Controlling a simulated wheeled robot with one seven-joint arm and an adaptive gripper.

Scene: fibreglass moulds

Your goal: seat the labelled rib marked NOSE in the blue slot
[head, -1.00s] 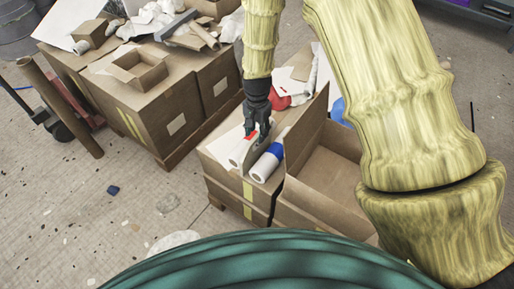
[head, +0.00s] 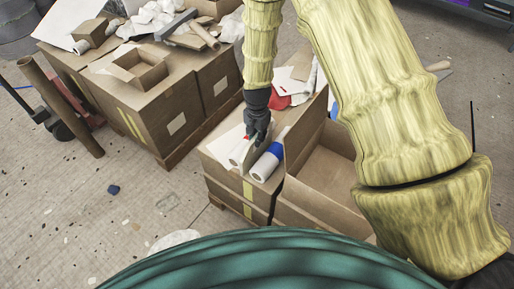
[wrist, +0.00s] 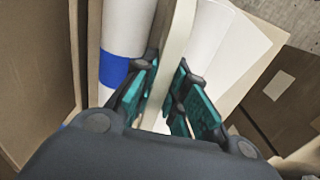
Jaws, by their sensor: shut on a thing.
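My gripper (head: 256,138) is above the near box stack, and its fingers (wrist: 165,95) are shut on a flat beige rib (wrist: 178,32). In the head view the rib (head: 251,158) hangs edge-on below the fingers, between two white rolls. The roll on the right (head: 263,168) has a blue band (head: 277,150), also in the wrist view (wrist: 113,70), left of the rib. The other roll (head: 237,157) is left of the rib in the head view. No NOSE label is readable. I cannot make out a slot or whether the rib touches anything.
An open cardboard box (head: 318,180) stands right of the rolls, its wall close to the blue-banded roll. A red item (head: 282,102) and white sheets lie behind. A larger box stack (head: 165,105) stands left, across a strip of floor.

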